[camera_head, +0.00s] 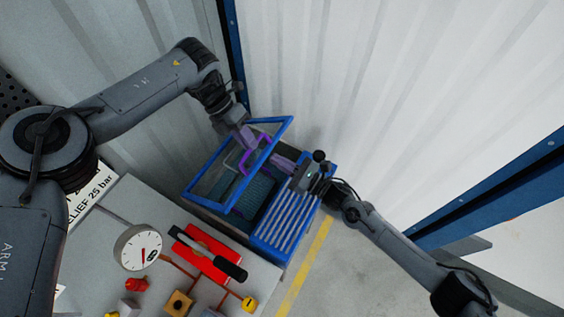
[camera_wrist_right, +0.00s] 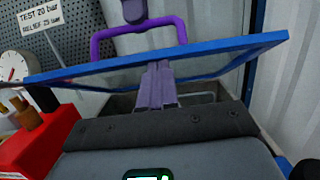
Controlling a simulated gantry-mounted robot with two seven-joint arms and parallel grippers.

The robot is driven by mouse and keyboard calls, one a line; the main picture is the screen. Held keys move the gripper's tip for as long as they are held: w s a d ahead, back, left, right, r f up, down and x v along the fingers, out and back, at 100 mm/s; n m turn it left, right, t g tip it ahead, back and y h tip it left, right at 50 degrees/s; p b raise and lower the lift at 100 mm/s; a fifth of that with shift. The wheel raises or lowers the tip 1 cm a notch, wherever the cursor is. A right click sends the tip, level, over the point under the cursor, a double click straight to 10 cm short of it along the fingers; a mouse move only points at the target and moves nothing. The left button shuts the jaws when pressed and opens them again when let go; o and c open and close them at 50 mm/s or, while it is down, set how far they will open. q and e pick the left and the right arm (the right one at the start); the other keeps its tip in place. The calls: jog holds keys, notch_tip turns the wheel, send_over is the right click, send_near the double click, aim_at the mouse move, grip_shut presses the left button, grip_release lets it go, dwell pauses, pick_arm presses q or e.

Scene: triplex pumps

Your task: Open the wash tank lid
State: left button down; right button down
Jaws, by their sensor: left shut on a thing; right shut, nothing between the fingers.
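The wash tank lid (camera_head: 270,150), a blue frame with a clear panel and a bright purple handle (camera_head: 258,156), stands raised and tilted over the tank (camera_head: 221,217). The tank's mesh-like inside shows below it. My left gripper (camera_head: 246,138) is shut on the handle; the handle also shows in the right wrist view (camera_wrist_right: 108,33). My right gripper (camera_head: 282,165) is shut and empty at the lid's right side. In the right wrist view its closed fingers (camera_wrist_right: 155,83) reach the blue lid frame (camera_wrist_right: 75,74); I cannot tell whether they touch it.
A blue slatted rack (camera_head: 284,228) adjoins the tank on the right. The grey bench (camera_head: 105,210) at front left carries a gauge (camera_head: 138,247), a red block with a black-handled tool (camera_head: 207,252) and small fittings. Corrugated walls stand close behind. Floor is clear at lower right.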

pick_arm(q)
jog(key=shift+w+a+f, duration=0.15)
jog(key=shift+a+f, duration=0.25)
jog(key=shift+a, duration=0.15)
pick_arm(e)
jog(key=shift+w+a+r, duration=0.15)
jog(key=shift+a+r, duration=0.25)
jog(key=shift+r, duration=0.35)
pick_arm(q)
jog(key=c, duration=1.2)
grip_release()
jog(key=shift+r, duration=0.1)
pick_arm(e)
jog(key=shift+w+a+r, duration=0.1)
jog(key=shift+w+a, duration=0.05)
pick_arm(q)
jog(key=shift+o, duration=0.2)
jog(key=shift+d, duration=0.1)
jog(key=shift+r, duration=0.25)
